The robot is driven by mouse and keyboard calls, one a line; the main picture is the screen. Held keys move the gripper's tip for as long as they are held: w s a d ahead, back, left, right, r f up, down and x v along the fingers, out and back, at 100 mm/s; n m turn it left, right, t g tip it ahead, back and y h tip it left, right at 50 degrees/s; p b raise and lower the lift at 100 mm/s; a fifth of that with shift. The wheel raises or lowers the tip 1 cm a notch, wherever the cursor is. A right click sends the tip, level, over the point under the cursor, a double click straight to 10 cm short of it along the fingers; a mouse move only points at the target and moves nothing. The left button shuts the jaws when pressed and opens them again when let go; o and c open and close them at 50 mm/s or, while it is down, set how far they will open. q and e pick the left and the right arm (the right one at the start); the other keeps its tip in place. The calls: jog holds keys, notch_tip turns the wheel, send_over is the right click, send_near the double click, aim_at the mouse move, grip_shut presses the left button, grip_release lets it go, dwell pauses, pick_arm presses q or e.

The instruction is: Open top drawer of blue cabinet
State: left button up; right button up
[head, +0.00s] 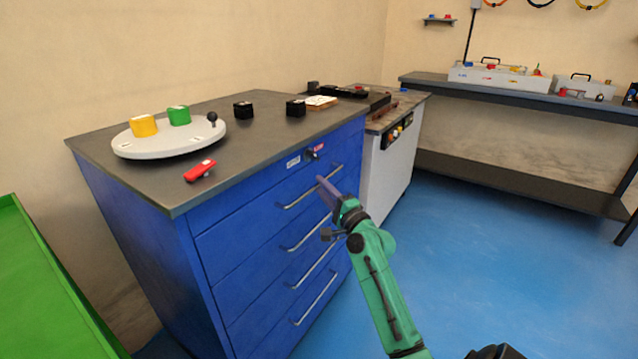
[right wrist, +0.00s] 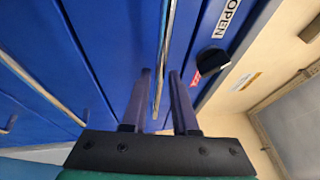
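The blue cabinet (head: 150,230) stands at the left with a dark top. Its drawers look shut in the head view. The top drawer (head: 245,220) has a silver bar handle (head: 295,201), which also shows in the right wrist view (right wrist: 166,55). My right gripper (head: 325,187) is at the right part of this handle. In the right wrist view my right gripper (right wrist: 161,90) is open, with one finger on each side of the bar and gaps showing. A black knob (head: 312,154) sits above the handle, beside small labels. My left gripper is not in view.
On the cabinet top are a round grey plate (head: 160,146) with coloured blocks, a red object (head: 199,171) and black blocks (head: 243,109). A grey machine (head: 392,160) stands close right of the cabinet. Blue floor (head: 480,240) is clear in front. A green-rimmed surface (head: 45,290) is at left.

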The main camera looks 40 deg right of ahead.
jog(key=shift+w+r, duration=0.1)
jog(key=shift+w, duration=0.7)
grip_shut()
dwell(0.8)
